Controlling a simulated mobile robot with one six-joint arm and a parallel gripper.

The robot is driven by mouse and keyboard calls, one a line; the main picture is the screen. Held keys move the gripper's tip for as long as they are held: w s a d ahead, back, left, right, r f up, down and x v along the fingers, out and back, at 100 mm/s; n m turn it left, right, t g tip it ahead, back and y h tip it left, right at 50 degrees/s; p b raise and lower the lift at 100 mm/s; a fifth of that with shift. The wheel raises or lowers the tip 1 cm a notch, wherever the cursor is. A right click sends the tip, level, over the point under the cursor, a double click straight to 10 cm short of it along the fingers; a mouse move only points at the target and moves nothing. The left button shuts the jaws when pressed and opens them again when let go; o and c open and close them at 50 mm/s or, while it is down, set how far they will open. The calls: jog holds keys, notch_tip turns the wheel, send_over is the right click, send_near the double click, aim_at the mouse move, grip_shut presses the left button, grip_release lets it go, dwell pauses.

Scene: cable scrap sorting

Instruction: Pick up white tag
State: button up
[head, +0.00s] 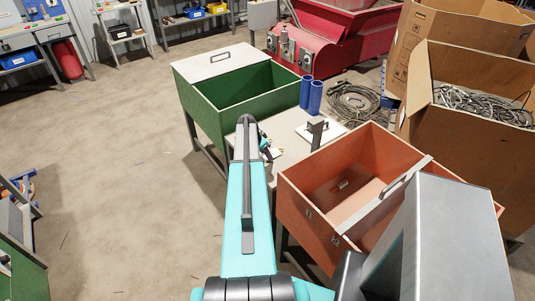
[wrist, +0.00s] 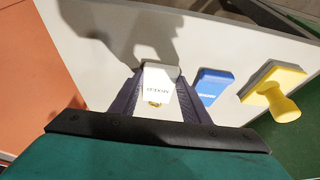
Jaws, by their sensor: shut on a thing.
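The white tag (wrist: 157,84) shows in the wrist view, with dark print on its face and a small yellow spot near its lower end. My gripper (wrist: 160,80) is shut on the tag, with one dark finger on each side of it. In the head view my gripper (head: 267,150) is over the light table between the green and orange boxes. There the tag is too small and too covered to make out clearly. I cannot tell whether it touches the table.
A blue block (wrist: 214,82) and a yellow stamp-like piece (wrist: 274,91) lie right of the tag. A green box (head: 242,98) and an orange box (head: 350,172) flank the light table (head: 283,125). Two blue cylinders (head: 311,94) stand at its back. Cardboard boxes (head: 468,72) hold cables.

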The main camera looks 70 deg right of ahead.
jog(key=shift+r+b, duration=0.55)
jog(key=shift+r, duration=0.25)
jog(key=shift+b+v, duration=0.45)
jog(key=shift+v, duration=0.3)
jog(key=s+a+r+b, duration=0.1)
jog(key=a+b, duration=0.3)
jog(key=a, duration=1.1)
jog(key=shift+s+a+r+b, duration=0.2)
jog(key=shift+s+r+b, duration=0.15)
jog(key=shift+s, duration=0.2)
jog(key=shift+w, duration=0.1)
